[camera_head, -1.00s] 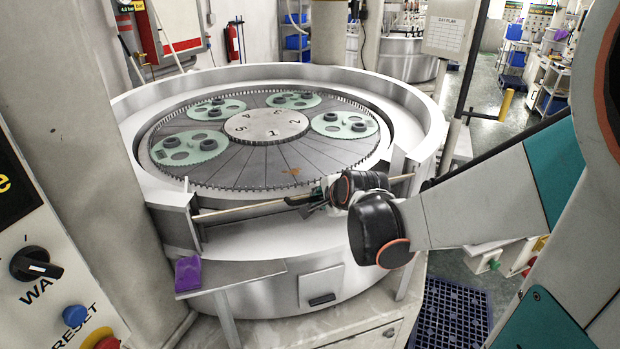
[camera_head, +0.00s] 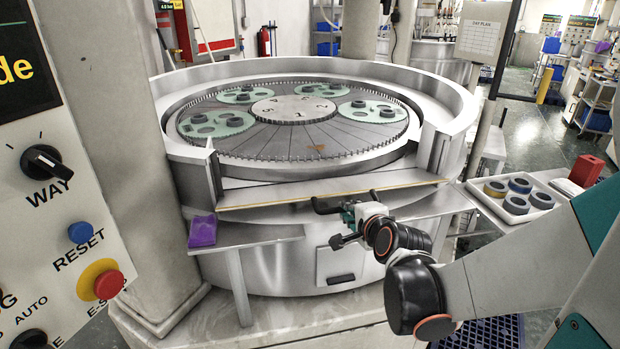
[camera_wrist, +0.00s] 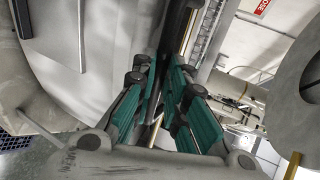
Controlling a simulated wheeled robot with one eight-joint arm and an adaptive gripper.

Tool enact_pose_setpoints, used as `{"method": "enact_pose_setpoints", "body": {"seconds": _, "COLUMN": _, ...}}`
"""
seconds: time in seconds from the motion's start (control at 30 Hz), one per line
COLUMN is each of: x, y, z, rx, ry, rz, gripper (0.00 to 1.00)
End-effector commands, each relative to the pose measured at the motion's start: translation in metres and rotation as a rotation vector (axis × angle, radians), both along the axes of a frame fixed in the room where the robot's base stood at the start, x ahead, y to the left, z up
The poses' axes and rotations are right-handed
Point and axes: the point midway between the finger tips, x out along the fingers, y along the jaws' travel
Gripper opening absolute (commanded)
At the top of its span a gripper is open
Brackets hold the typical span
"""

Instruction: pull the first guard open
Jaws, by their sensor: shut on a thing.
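The first guard (camera_head: 330,191) is a long grey panel with a yellowish edge across the front opening of the round lapping machine. It leans outward toward me, and its inner face shows from above. A dark handle (camera_head: 325,205) sticks out from the middle of its front edge. My gripper (camera_head: 346,214) is at that handle and is shut on it; the fingers partly hide the hold. In the wrist view my gripper's teal fingers (camera_wrist: 162,82) close around a dark part, with the guard's yellowish edge beyond.
The machine's plate (camera_head: 290,150) carries several green carriers. A purple item (camera_head: 202,231) lies on a small shelf (camera_head: 262,235) at left. A white tray (camera_head: 482,205) with rings stands at right. A control panel (camera_head: 60,215) is close at left. Floor is open at far right.

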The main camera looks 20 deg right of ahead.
Motion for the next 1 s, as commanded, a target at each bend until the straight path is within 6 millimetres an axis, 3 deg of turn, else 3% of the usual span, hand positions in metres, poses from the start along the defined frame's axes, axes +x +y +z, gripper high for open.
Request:
{"method": "enact_pose_setpoints", "body": {"seconds": 0.5, "x": 0.0006, "y": 0.0004, "z": -0.0031, "rx": 0.003, "ry": -0.002, "rz": 0.0, "gripper": 0.0}}
{"method": "enact_pose_setpoints", "body": {"seconds": 0.53, "x": 0.0007, "y": 0.0004, "z": -0.003, "rx": 0.003, "ry": -0.002, "rz": 0.0, "gripper": 0.2}}
{"method": "enact_pose_setpoints", "body": {"seconds": 0.6, "x": 0.0007, "y": 0.0003, "z": -0.003, "rx": 0.002, "ry": -0.001, "rz": 0.0, "gripper": 0.33}}
{"method": "enact_pose_setpoints", "body": {"seconds": 1.0, "x": 0.0004, "y": 0.0001, "z": -0.0027, "rx": 0.001, "ry": -0.001, "rz": 0.0, "gripper": 0.33}}
